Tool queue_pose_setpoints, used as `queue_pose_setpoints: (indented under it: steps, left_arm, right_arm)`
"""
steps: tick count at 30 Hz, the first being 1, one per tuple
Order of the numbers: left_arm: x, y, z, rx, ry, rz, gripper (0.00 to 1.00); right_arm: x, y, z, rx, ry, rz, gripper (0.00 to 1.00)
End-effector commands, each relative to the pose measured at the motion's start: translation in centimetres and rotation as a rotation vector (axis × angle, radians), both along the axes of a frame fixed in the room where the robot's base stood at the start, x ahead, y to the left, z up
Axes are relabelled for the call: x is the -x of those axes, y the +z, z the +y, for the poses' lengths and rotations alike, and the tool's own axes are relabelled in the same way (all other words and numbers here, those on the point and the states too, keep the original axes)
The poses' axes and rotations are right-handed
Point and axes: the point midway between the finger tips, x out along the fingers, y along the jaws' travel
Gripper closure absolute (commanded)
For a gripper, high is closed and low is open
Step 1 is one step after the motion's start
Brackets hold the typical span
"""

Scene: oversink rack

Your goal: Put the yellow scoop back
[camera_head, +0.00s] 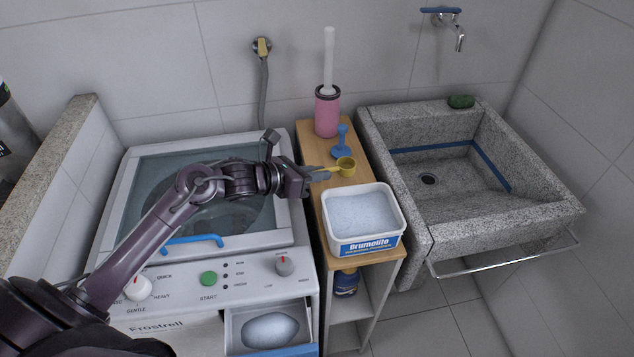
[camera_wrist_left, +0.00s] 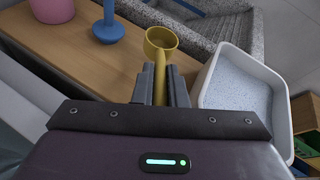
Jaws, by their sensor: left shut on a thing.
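The yellow scoop (camera_head: 346,166) has a round cup and a straight handle. My left gripper (camera_head: 318,173) is shut on its handle, with the cup sticking out to the right, over the wooden shelf top. In the left wrist view the scoop (camera_wrist_left: 161,43) points away from the fingertips (camera_wrist_left: 161,84), cup opening up. The white tub (camera_head: 363,219) of pale powder, with a blue Brumelito label, stands just in front of the scoop. It also shows at the right of the left wrist view (camera_wrist_left: 240,85). My right gripper is not in view.
A blue plunger-like object (camera_head: 342,143) and a pink brush holder (camera_head: 327,112) stand behind the scoop on the shelf top (camera_head: 310,135). The washing machine (camera_head: 135,185) is left, with its drawer (camera_head: 235,325) open. The stone sink (camera_head: 440,215) is right.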

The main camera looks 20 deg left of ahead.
Motion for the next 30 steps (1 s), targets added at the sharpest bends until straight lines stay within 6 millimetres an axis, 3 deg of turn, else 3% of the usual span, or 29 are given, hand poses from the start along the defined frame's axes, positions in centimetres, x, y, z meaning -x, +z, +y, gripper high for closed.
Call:
queue_pose_setpoints:
  steps: [7,20,21,25,30]
  left_arm:
    - [0.1,-3.4,0.0,0.002,0.001,0.004,1.00]
    - [0.0,-4.1,0.0,-0.001,0.000,0.001,1.00]
    - [0.0,-4.0,0.0,-0.001,0.000,0.002,0.85]
    - [0.0,-3.9,0.0,0.000,0.000,0.002,0.68]
    - [0.0,-3.9,0.0,0.000,0.000,0.002,0.66]
  right_arm:
    - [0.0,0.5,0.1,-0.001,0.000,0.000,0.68]
    - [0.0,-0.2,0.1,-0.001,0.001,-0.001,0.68]
    - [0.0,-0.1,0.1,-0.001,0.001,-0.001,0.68]
    - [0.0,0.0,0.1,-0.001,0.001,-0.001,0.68]
    - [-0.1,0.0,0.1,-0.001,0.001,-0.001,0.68]
